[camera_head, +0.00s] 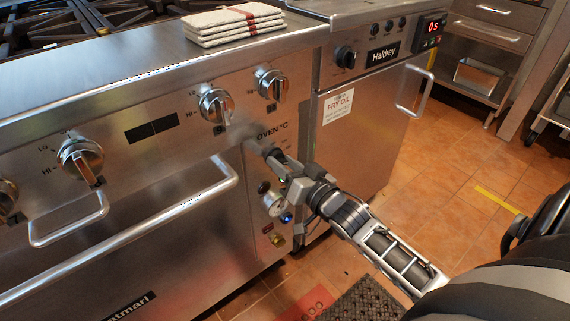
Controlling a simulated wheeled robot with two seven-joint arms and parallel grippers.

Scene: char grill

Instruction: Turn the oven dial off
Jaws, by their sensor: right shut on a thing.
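The steel range front carries an "OVEN °C" label (272,133) at its right end. My right gripper (268,152) reaches in from the lower right and is shut just below this label, at the panel. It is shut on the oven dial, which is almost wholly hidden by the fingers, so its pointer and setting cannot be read. My left gripper is not in view.
Burner knobs (216,105) and (272,85) sit above and left of my gripper. Small controls and a blue light (286,218) are below it. An oven door handle (150,225) juts out at left. A fryer (365,120) stands to the right. Folded towels (232,24) lie on top.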

